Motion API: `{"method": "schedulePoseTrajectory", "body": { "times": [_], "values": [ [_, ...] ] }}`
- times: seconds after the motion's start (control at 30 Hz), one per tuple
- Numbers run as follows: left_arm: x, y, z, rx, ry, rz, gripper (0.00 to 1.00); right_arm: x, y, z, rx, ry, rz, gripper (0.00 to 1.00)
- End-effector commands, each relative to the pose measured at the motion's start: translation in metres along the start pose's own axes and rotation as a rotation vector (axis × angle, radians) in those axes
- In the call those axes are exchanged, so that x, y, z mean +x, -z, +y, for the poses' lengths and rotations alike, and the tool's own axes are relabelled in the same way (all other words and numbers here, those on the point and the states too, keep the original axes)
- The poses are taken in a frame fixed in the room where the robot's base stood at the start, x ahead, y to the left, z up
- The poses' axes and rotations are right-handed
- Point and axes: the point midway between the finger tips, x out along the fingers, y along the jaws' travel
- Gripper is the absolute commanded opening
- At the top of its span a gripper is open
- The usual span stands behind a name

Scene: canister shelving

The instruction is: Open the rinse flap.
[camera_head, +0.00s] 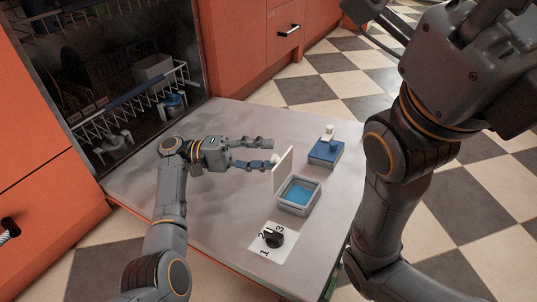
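The rinse flap (283,172) is a thin white panel. It stands upright at the left edge of a grey box (298,210) on the lowered dishwasher door, and blue liquid shows inside the uncovered box. My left gripper (269,153) is just left of the flap with its two fingers apart and nothing clearly between them. Its lower finger ends close to a small white knob by the flap; I cannot tell whether they touch. My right arm fills the right side, and only dark parts near its end show at the top edge, so its finger state is unclear.
A blue box (325,153) with a white piece on top stands behind the flap. A black dial (273,239) on a white numbered plate lies nearer. The lowered door (225,232) is bare around them. A dish rack (130,100) is at the upper left.

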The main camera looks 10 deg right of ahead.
Motion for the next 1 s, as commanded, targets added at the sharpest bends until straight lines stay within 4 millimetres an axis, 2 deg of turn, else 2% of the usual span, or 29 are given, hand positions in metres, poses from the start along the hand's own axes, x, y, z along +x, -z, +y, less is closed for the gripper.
{"method": "schedulePoseTrajectory", "body": {
  "times": [1.0],
  "values": [
    [-0.067,-0.002,0.027,0.001,0.0,0.0,0.44,0.01,-0.004,0.002,0.0,0.0,0.0,0.4]
  ]
}}
